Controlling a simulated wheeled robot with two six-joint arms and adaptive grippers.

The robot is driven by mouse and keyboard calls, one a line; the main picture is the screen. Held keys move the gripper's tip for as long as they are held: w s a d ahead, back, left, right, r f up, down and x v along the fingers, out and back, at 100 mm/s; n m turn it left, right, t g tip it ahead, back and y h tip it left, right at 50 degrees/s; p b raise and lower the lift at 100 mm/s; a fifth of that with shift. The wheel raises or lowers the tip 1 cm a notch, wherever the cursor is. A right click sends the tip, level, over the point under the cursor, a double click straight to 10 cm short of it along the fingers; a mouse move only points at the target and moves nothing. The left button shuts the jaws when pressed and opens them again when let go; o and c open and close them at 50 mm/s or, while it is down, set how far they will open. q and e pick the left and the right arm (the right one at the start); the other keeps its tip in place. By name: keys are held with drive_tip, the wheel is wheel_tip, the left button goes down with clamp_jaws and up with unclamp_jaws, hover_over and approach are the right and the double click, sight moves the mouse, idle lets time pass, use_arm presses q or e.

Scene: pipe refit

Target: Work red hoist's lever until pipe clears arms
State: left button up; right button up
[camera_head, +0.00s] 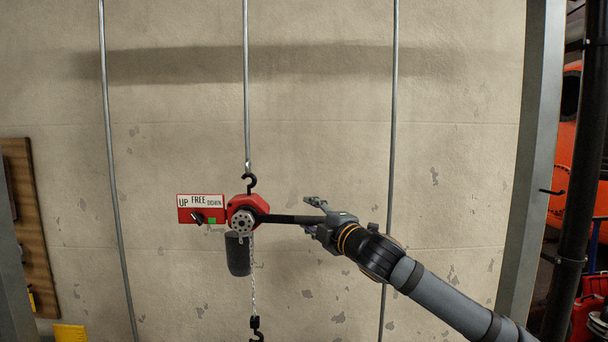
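The red hoist (247,206) hangs by its top hook from a vertical rod, in front of the wall. Its dark lever (285,218) points right, about level. A red plate (201,209) at its left reads UP, FREE, DOWN, with a dark selector knob and a green patch near DOWN. A chain (252,275) runs down to a black lower hook (256,330) at the bottom edge. My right gripper (308,215) is at the lever's outer end, its fingers apart above and below it. Firm contact cannot be seen. My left gripper, the pipe and its arms are not in view.
Thin vertical rods stand left (111,160) and right (394,120) of the hoist; my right forearm crosses the right one. A grey post (533,150) stands at right. A wooden board (28,225) and a yellow object (70,333) are at left.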

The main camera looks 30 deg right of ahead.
drive_tip(key=shift+r, duration=0.65)
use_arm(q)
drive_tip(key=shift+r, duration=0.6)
use_arm(e)
drive_tip(key=shift+f, duration=0.2)
drive_tip(key=shift+a, duration=0.1)
wheel_tip(320, 180, up, 3)
drive_tip(key=p, duration=0.4)
drive_tip(key=shift+w+a+f+n+g, duration=0.1)
drive_tip(key=shift+f+n+g, duration=0.1)
drive_tip(key=shift+n+g, duration=0.15)
drive_tip(key=shift+r, duration=0.2)
drive_tip(key=shift+w+a+r+n, duration=0.1)
drive_tip(key=shift+a+r+n, duration=0.1)
drive_tip(key=shift+r+n, duration=0.25)
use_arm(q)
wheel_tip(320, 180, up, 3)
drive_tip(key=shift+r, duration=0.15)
use_arm(e)
drive_tip(key=shift+w, duration=0.1)
